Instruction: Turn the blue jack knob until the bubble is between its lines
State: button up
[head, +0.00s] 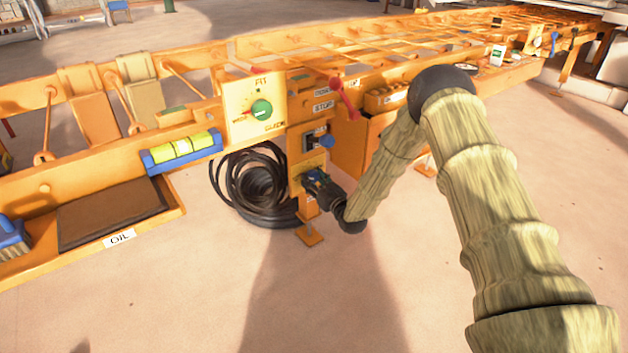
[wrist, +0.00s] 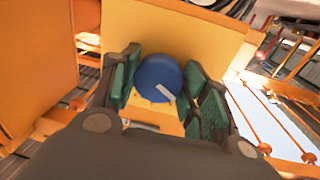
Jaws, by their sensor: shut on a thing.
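The blue jack knob (wrist: 158,78) is round with a pale mark and sits on a yellow-orange plate in the wrist view. My gripper (wrist: 165,90) is shut on it, with green-padded fingers on its left and right sides. In the head view my gripper (head: 322,188) is at the low post, and mostly hides the knob. The blue spirit level (head: 182,150) with a yellow-green vial is fixed to the orange beam, left of the dial. Dark lines show on the vial, but the bubble is too small to place against them.
A coiled black hose (head: 250,185) hangs to the left. An oil tray (head: 165,222) is at lower left.

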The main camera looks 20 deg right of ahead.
jog(key=o, duration=1)
jog(key=v, duration=1.2)
jog(key=shift+a, duration=0.1)
